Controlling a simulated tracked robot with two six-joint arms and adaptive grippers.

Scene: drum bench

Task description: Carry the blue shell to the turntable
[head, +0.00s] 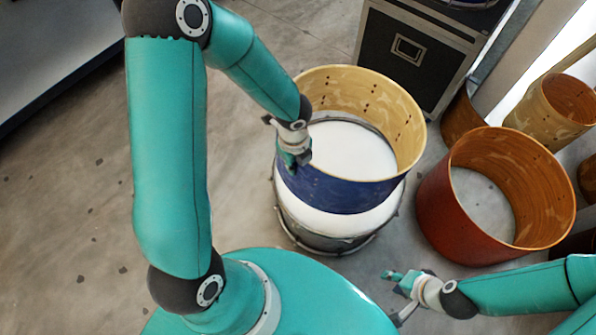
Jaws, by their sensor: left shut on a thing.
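The blue shell (340,195) is an open drum cylinder with a blue outside and pale wood inside, roughly upright. My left gripper (293,158) is shut on its left wall. Below the shell is a round white-topped stand with a metal rim, which looks like the turntable (335,222). Its white top shows through the shell and in front of it. The shell sits towards the back right of that top; I cannot tell whether it touches it. My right gripper (394,297) is open and empty, low at the front right, apart from the shell.
A red-brown shell (440,215) stands on the floor to the right, close to the blue shell. A pale wood shell (545,110) and other shells stand at the far right. A black case (405,50) is behind. The grey floor (80,210) on the left is clear.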

